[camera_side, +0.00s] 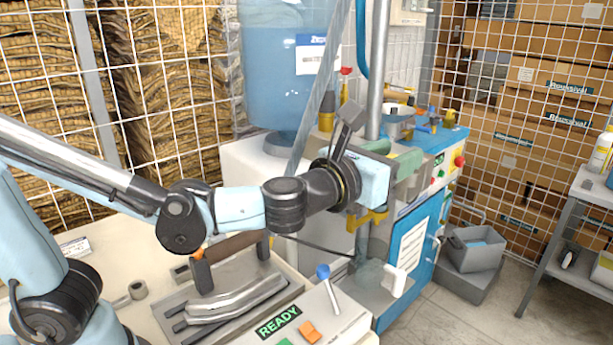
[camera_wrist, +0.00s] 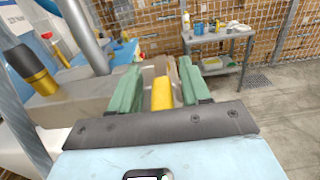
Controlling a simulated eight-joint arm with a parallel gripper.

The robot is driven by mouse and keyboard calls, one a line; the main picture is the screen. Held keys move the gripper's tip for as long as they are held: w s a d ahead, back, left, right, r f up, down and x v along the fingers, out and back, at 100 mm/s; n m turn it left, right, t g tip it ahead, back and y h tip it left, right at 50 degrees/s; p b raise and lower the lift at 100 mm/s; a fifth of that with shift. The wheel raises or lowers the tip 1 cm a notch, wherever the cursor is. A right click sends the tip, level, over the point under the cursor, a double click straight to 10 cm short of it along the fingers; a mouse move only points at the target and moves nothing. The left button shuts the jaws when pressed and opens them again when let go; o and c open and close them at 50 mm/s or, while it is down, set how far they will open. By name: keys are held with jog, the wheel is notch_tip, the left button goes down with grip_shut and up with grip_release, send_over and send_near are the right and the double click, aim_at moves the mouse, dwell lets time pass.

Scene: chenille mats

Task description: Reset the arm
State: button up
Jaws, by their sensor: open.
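My gripper (camera_side: 408,163) is at the end of my arm, held out level in front of the blue machine in the side view. Its green fingers also show in the wrist view (camera_wrist: 160,88), spread apart. A yellow part (camera_wrist: 162,93) shows between or beyond the fingers there; I cannot tell how far off it is. I see nothing gripped. In the side view a yellow bracket (camera_side: 368,219) is just below my gripper, and I cannot tell whether they touch.
The blue machine (camera_side: 412,245) and its grey post (camera_side: 377,70) stand close to my gripper. A control box (camera_side: 318,318) reading READY has a blue-knobbed lever (camera_side: 324,273). Grey bins (camera_side: 473,262) are on the floor. A grey side table (camera_wrist: 222,42) stands beyond open floor.

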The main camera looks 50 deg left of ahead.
jog(key=shift+s, duration=6.05)
jog(key=w, duration=1.2)
jog(key=shift+w, duration=0.1)
jog(key=shift+d+y, duration=0.2)
jog(key=shift+y, duration=0.2)
jog(key=shift+d+n+y, duration=0.2)
jog(key=shift+n+y, duration=0.4)
jog(key=shift+y, duration=0.3)
